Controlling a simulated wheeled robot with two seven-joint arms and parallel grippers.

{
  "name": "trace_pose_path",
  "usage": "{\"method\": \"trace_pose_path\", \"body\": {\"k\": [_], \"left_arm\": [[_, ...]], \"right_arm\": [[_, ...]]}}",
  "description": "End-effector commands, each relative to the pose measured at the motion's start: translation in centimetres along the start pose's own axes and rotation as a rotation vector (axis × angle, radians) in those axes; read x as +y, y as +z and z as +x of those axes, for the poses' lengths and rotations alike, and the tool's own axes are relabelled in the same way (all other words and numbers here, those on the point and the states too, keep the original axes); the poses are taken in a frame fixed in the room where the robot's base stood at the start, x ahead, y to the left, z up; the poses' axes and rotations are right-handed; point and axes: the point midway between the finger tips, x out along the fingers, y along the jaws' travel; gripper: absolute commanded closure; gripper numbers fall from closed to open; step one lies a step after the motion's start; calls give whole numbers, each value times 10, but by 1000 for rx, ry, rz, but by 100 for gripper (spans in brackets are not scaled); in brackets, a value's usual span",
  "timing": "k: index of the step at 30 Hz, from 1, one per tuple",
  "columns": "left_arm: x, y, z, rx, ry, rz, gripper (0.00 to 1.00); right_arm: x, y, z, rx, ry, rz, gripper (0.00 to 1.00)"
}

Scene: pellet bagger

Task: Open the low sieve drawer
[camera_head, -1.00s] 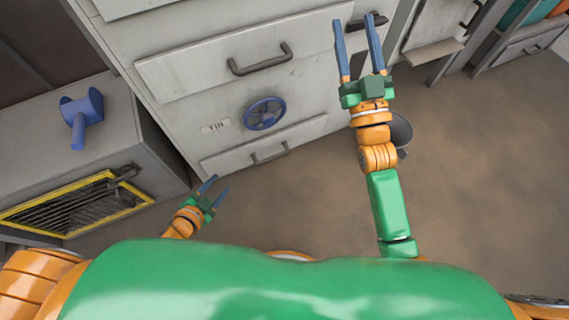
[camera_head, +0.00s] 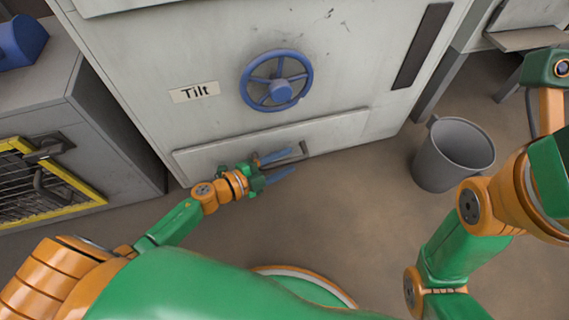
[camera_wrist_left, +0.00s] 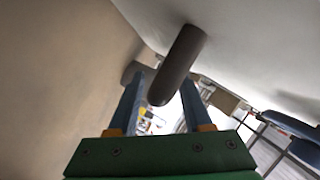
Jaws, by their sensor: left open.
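The low drawer (camera_head: 225,152) is a wide grey panel at the foot of the grey machine, below the blue handwheel; its front looks flush with the machine. Its dark bar handle (camera_head: 304,148) is partly hidden by my left gripper (camera_head: 285,164). That gripper is open, with its blue fingers at the handle. In the left wrist view the dark handle (camera_wrist_left: 182,62) shows between and beyond the two fingers (camera_wrist_left: 163,84). I cannot tell whether they touch it. My right arm is at the right edge; no right fingers show.
A grey bucket (camera_head: 453,154) stands on the floor to the right. A grey unit with a yellow-framed grille (camera_head: 62,179) is at left. The floor before the drawer is clear.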

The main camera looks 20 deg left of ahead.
Motion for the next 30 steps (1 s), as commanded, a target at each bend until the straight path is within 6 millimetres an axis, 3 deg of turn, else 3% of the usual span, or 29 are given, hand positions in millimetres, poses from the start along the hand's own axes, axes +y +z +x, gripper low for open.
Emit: {"method": "trace_pose_path", "body": {"k": [7, 12, 30], "left_arm": [[0, 0, 2, -1, 0, -1, 53], [0, 0, 2, -1, 0, -1, 99], [0, 0, 2, -2, 1, -1, 100]], "right_arm": [[0, 0, 0, 1, 0, 0, 45], [0, 0, 0, 0, 0, 0, 45], [0, 1, 0, -2, 0, 0, 45]]}}
